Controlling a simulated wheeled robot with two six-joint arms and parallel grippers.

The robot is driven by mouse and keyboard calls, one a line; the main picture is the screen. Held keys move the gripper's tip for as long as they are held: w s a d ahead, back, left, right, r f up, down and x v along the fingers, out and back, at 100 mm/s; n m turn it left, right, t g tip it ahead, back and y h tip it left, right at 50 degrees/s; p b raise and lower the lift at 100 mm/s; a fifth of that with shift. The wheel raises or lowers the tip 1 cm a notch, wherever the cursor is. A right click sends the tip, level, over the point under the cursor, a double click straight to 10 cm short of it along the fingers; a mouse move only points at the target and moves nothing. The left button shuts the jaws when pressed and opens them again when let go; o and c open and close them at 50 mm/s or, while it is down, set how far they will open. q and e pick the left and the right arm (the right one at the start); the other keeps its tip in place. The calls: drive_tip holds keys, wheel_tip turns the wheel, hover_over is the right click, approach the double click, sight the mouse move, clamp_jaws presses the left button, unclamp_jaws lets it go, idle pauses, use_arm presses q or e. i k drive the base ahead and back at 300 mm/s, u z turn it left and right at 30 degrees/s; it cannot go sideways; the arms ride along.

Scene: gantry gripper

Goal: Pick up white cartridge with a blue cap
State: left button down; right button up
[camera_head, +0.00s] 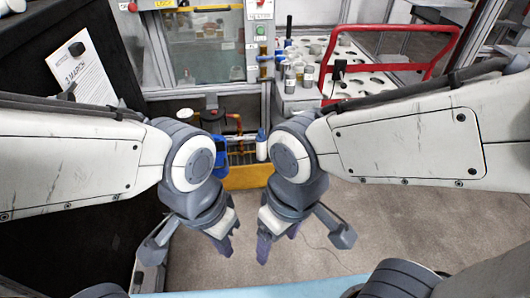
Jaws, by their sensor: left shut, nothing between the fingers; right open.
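A white cartridge with a blue cap (261,146) stands upright in the head view, in the gap between my two wrists and beyond them, near the yellow-edged machine base. My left gripper (226,240) hangs pointing down, nearer to me and left of the cartridge, shut and empty. My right gripper (274,243) also points down, nearer to me and just right of my left one, open and empty. Neither gripper touches the cartridge. The cartridge's lower end and what supports it are hard to make out.
A white cart (357,84) with round holes and a red handle (398,67) stands at the back right. Several small containers (292,72) stand on its left side. A yellow ledge (246,177) lies beyond my grippers.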

sight(261, 139)
drive_tip(key=z, duration=0.6)
drive_tip(key=i, duration=1.05)
drive_tip(key=u, duration=0.6)
drive_tip(key=i, duration=0.7)
drive_tip(key=u, duration=0.05)
